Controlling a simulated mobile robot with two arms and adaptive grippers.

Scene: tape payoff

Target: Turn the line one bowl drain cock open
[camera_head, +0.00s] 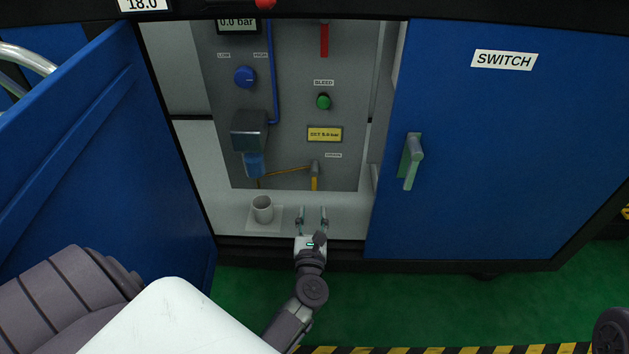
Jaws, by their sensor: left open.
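A dark filter head with a blue bowl (254,165) hangs at the lower left of the grey panel inside the open cabinet. A thin yellow lever (287,171) runs from beneath the bowl toward a grey fitting (315,167) with a yellow vertical piece below it. Which part is the drain cock is too small to tell. My left gripper (312,220) is open and empty at the cabinet's front sill, fingers pointing inward, below the yellow piece and apart from it. My right gripper is not in view.
A light cup (263,209) stands on a white pad left of my left gripper. The blue door (100,150) stands open at left. The closed SWITCH door (500,150) bounds the right. The panel carries a blue knob (245,77) and green BLEED button (323,101).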

